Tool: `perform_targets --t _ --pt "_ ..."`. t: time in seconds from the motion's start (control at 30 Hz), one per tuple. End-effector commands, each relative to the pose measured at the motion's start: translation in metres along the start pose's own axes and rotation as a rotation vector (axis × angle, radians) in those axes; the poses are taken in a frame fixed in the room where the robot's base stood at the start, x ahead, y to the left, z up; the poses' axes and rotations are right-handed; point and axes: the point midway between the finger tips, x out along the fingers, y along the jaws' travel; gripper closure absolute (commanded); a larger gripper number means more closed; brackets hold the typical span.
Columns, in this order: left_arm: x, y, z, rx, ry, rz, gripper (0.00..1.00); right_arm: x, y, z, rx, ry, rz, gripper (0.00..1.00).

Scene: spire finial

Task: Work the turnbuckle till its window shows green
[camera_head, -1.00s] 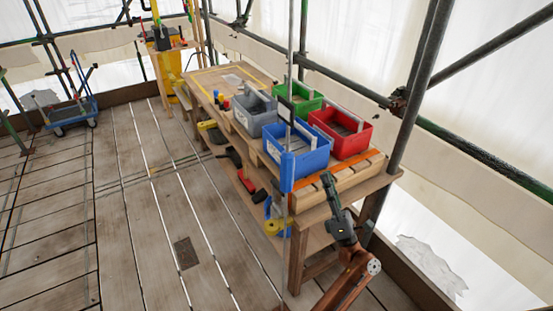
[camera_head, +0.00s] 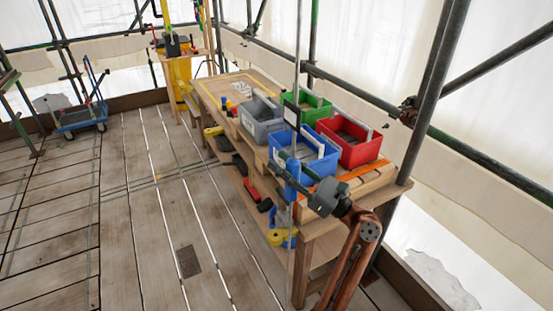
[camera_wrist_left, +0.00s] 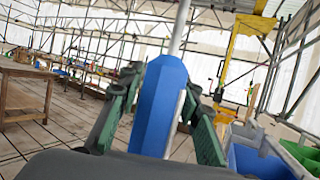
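The turnbuckle's blue body (camera_head: 291,181) sits on a thin upright rod in front of the bench. A small dark-framed plate (camera_head: 291,114) is on the rod above it; I see no green in it. My left gripper (camera_head: 283,160) reaches in from the lower right at the blue body. In the left wrist view the blue body (camera_wrist_left: 160,105) stands between the open green-padded fingers of my left gripper (camera_wrist_left: 155,115), with gaps visible on both sides. A pale strip runs down its right side; I cannot tell whether it is the window. My right gripper is not in view.
A wooden bench (camera_head: 357,188) holds a blue crate (camera_head: 318,166), a red crate (camera_head: 352,152), a grey crate (camera_head: 258,128) and a green crate (camera_head: 316,112) close behind the rod. A scaffold pole (camera_head: 433,90) stands at right. The plank floor at left is clear; a blue trolley (camera_head: 80,118) stands far left.

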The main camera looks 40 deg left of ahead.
Motion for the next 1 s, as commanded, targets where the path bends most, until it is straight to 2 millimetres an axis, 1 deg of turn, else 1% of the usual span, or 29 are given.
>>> perform_targets --t 0.03,0.1,0.2,0.53,0.9,1.0 --pt "0.007 0.000 0.000 0.000 0.000 0.002 0.68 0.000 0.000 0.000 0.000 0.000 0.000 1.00" --pt "0.014 0.000 0.000 -0.001 0.000 0.001 0.68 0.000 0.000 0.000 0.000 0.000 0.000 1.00" --pt "0.019 0.000 0.000 -0.001 0.000 0.000 0.68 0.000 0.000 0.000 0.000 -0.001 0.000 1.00" --pt "0.021 0.000 0.000 0.000 -0.001 -0.001 0.69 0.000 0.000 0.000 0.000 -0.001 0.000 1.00" --pt "0.021 0.000 0.000 0.000 -0.001 -0.001 0.95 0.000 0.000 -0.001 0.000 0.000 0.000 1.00" --pt "0.021 -0.001 0.000 0.000 -0.001 -0.002 1.00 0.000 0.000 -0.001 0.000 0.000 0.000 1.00"
